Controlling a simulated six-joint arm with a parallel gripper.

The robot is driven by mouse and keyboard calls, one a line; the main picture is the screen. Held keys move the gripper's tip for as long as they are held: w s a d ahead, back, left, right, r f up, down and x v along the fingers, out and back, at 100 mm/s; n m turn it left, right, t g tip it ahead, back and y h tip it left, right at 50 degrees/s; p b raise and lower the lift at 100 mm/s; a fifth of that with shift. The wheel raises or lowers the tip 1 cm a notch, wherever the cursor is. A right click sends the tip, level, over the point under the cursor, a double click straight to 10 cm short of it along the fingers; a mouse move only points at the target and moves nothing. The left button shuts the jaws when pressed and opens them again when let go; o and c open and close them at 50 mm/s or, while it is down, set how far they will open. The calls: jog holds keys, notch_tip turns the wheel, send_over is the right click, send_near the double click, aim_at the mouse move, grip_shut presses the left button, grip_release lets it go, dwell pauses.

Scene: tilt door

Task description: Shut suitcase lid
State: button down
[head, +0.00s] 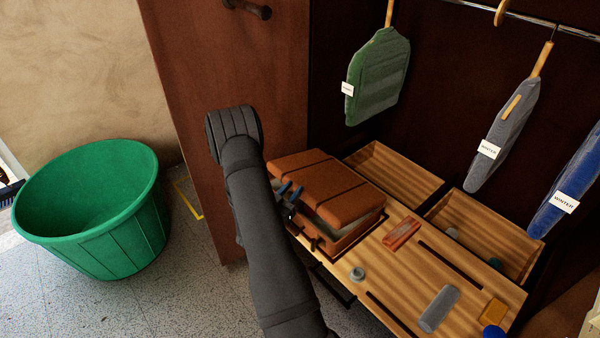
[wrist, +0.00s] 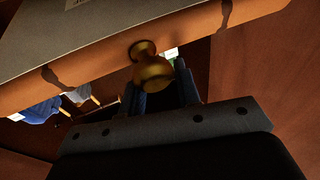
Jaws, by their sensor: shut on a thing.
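The orange-brown suitcase (head: 355,237) lies on the wooden shelf. Its lid (head: 325,190), with two dark straps, is tilted partly open, and a grey lining shows in the gap at the front. My gripper (head: 290,192), with blue fingers, is at the lid's front left edge. In the wrist view a brass knob (wrist: 150,70) sticks out from the orange lid edge (wrist: 195,30). My gripper (wrist: 163,88) is shut on this knob, with a finger on either side. The knob is hidden by my arm and fingers in the head view.
The wooden shelf (head: 385,262) also bears a red-brown brush-like block (head: 402,233), a grey roll (head: 438,308) and small items. Open wooden bins (head: 400,170) stand behind. Garments, one green (head: 378,80), hang above. A green tub (head: 95,210) stands on the floor at left.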

jog(key=c, duration=2.1)
grip_release()
jog(key=shift+s+a+f, duration=0.1)
jog(key=shift+f, duration=0.35)
jog(key=shift+s+a+f, duration=0.1)
jog(key=shift+f, duration=0.35)
jog(key=shift+c, duration=0.2)
jog(key=o, duration=1.1)
jog(key=shift+r, duration=0.1)
jog(key=v, duration=1.7)
jog(key=shift+s, duration=0.2)
jog(key=shift+w, duration=0.1)
jog(key=x, duration=1.7)
jog(key=shift+w+d+r, duration=0.1)
jog(key=shift+w+r, duration=0.1)
jog(key=shift+r, duration=0.05)
